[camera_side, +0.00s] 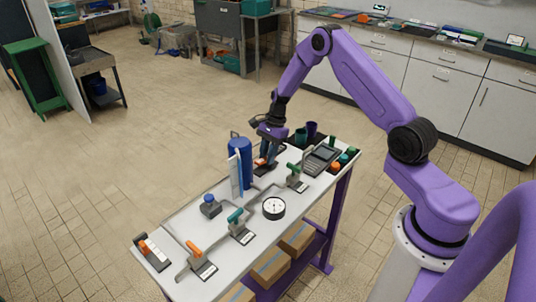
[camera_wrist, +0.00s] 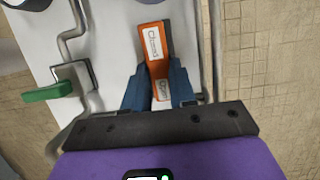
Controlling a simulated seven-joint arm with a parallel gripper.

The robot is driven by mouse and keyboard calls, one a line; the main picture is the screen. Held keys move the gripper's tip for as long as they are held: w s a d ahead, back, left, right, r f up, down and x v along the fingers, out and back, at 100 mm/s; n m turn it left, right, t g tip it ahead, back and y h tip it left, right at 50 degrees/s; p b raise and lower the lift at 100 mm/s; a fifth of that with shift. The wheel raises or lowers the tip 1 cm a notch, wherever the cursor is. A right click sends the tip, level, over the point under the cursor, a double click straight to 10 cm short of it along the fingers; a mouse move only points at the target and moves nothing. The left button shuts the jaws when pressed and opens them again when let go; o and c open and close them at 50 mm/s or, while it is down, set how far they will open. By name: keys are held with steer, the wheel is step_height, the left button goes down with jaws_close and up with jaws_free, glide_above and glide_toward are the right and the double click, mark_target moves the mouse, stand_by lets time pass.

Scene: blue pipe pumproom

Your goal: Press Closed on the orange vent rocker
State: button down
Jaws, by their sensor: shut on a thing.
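The orange vent rocker (camera_wrist: 152,62) shows in the wrist view, with a white label that appears to read Closed on its far part and a second, partly hidden label nearer my gripper. In the side view a bit of orange (camera_side: 261,161) shows under my gripper. My gripper (camera_wrist: 158,82) has its two blue fingers on either side of the rocker's near part, shut on it. In the side view my gripper (camera_side: 268,152) points down at the table's far end. The fingers hide some of the rocker's near part.
A blue cylinder (camera_side: 246,160) and an upright pale panel (camera_side: 236,176) stand close to my gripper. A green-handled valve (camera_side: 296,176), a grey keypad device (camera_side: 321,159) and dark cups (camera_side: 311,129) are nearby. A gauge (camera_side: 273,208) and an orange-handled lever (camera_side: 194,249) lie nearer.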

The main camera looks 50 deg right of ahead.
steer(key=shift+a+r+h, duration=0.1)
steer(key=shift+a+h, duration=0.1)
steer(key=shift+h, duration=0.8)
steer(key=c, duration=0.9)
jaws_free()
steer(key=r, duration=0.5)
steer(key=d+r, duration=0.1)
steer(key=r, duration=0.5)
steer(key=d+r, duration=0.1)
steer(key=r, duration=0.5)
steer(key=shift+d+r, duration=0.15)
steer(key=shift+d, duration=0.1)
